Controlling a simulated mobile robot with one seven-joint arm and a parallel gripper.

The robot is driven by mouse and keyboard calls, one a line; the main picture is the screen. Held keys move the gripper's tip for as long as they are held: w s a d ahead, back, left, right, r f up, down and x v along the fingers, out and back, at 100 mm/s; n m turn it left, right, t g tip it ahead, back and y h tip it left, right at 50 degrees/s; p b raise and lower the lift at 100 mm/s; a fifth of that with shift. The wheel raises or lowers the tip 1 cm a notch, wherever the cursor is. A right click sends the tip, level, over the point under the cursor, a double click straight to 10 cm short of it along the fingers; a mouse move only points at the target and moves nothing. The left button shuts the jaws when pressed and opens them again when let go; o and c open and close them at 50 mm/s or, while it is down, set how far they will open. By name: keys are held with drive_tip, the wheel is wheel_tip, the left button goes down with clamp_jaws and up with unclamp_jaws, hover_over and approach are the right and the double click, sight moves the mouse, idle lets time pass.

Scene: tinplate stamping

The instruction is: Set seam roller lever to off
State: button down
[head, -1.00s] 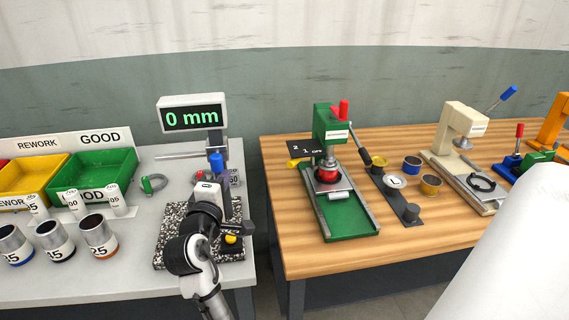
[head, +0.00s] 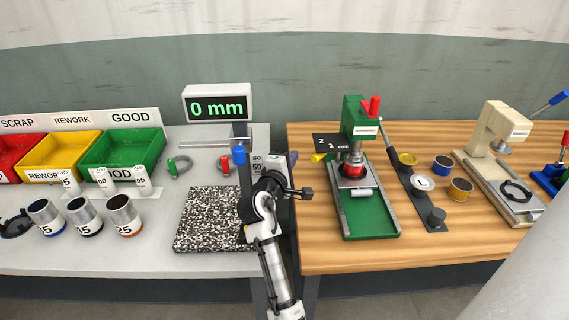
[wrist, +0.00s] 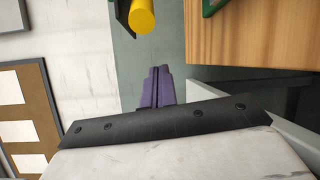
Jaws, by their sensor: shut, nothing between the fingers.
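The green machine (head: 357,118) on the wooden bench has a black plate (head: 329,140) marked 2, 1 and OFF, left to right. A yellow-tipped lever (head: 318,157) sticks out below the plate, at its left end under the 2. In the wrist view the yellow tip (wrist: 142,17) shows at the top, apart from my fingers. My gripper (head: 292,158) is a short way left of the lever, over the gap between the benches. Its purple fingers (wrist: 160,82) are shut and empty.
A red handle (head: 374,106) stands on the green machine. A cream press (head: 498,150) stands to the right.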

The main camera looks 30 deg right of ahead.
drive_tip(key=shift+s+d+r+p, duration=0.1)
drive_tip(key=shift+s+d+p, duration=0.2)
drive_tip(key=shift+s, duration=0.25)
drive_tip(key=shift+s+d+r+p, duration=0.15)
drive_tip(key=shift+s+d+p, duration=0.1)
drive_tip(key=shift+s, duration=0.35)
drive_tip(key=shift+s+d+r+p, duration=0.1)
drive_tip(key=shift+s+d+p, duration=0.2)
drive_tip(key=shift+s, duration=0.25)
